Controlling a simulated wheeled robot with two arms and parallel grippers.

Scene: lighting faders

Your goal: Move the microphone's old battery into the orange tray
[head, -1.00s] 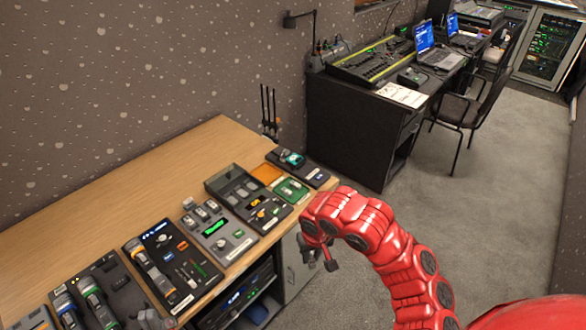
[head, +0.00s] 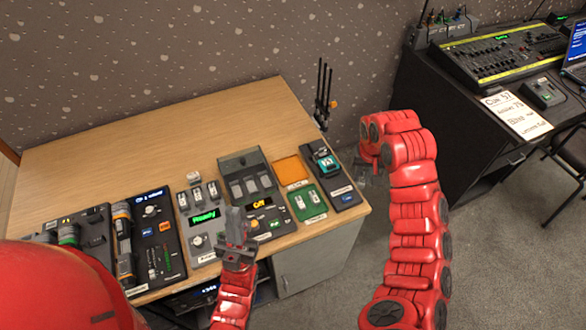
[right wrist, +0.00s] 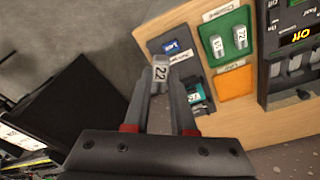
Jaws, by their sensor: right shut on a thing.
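My right gripper (right wrist: 160,105) is shut on a small pale battery marked 22 (right wrist: 160,74) in the right wrist view. In the head view my right gripper (head: 368,165) hangs just right of the wooden bench, and the battery is hard to make out. The orange tray (head: 291,171) lies empty on the bench, left of that gripper; it also shows in the right wrist view (right wrist: 235,83). A black dock with a teal device (head: 327,163) stands beside it; I cannot tell if that is the microphone. My left gripper (head: 237,238) is over the bench front; its jaws are unclear.
A green tray (head: 297,213) with two batteries adjoins the orange tray. A console with an orange display (head: 266,228) and a charger with a green display (head: 204,216) stand left. Antennas (head: 322,95) rise at the bench's back. The bench's back half is clear.

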